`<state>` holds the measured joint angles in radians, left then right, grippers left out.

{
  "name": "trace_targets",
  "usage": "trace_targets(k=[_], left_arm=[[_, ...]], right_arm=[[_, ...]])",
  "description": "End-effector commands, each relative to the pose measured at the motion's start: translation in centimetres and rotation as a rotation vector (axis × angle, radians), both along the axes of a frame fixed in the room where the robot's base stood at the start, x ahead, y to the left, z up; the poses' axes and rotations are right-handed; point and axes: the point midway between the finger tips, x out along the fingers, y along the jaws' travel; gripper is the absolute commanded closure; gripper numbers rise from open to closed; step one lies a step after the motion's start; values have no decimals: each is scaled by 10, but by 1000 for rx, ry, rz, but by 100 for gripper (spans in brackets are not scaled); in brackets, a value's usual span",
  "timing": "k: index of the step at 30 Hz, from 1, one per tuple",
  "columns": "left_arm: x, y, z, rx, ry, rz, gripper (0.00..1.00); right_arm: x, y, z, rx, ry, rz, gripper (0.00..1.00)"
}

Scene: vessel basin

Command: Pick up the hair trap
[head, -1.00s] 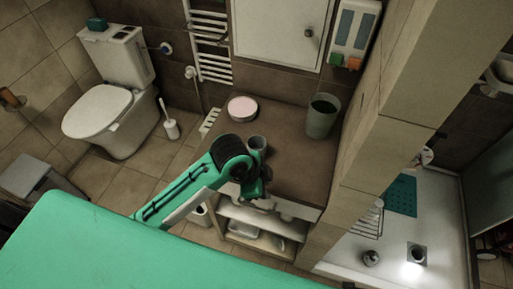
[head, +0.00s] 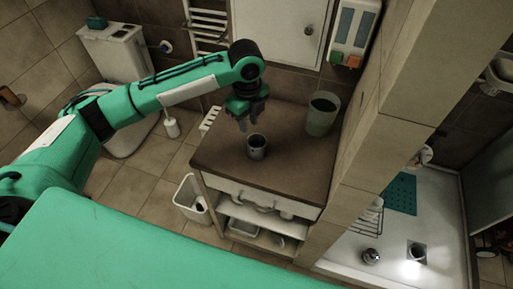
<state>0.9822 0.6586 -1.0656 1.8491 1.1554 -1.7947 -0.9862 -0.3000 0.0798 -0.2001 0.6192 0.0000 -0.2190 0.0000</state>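I cannot make out a hair trap for certain. A square drain (head: 417,252) lies in the white shower tray at the lower right, and a small round metallic object (head: 371,256) sits left of it; neither is clear enough to name as the trap. My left gripper (head: 249,121) points down over the brown counter (head: 293,150), just behind a grey cup (head: 257,146). Its dark fingers look apart, with nothing visible between them. My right gripper is out of view.
A grey-green bin-like cup (head: 322,115) stands at the counter's back right. A tiled partition wall (head: 385,140) separates the counter from the shower. A white bin (head: 190,200) stands on the floor left of the counter. The counter's front right is clear.

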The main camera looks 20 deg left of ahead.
Motion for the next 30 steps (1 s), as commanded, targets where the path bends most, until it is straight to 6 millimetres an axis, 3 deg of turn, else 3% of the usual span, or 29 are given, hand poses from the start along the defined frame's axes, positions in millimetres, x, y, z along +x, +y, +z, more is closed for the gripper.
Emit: trace_targets(k=[9, 19, 27, 30], left_arm=[[-1, -1, -59, 1, 4, 1, 73], [-4, -3, -88, -1, 4, 0, 73], [-7, -6, -126, 0, 2, 1, 73], [-7, -6, -131, 0, 1, 0, 73]], right_arm=[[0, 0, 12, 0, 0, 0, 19], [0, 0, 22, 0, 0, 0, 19], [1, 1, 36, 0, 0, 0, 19], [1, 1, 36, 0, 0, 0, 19]])
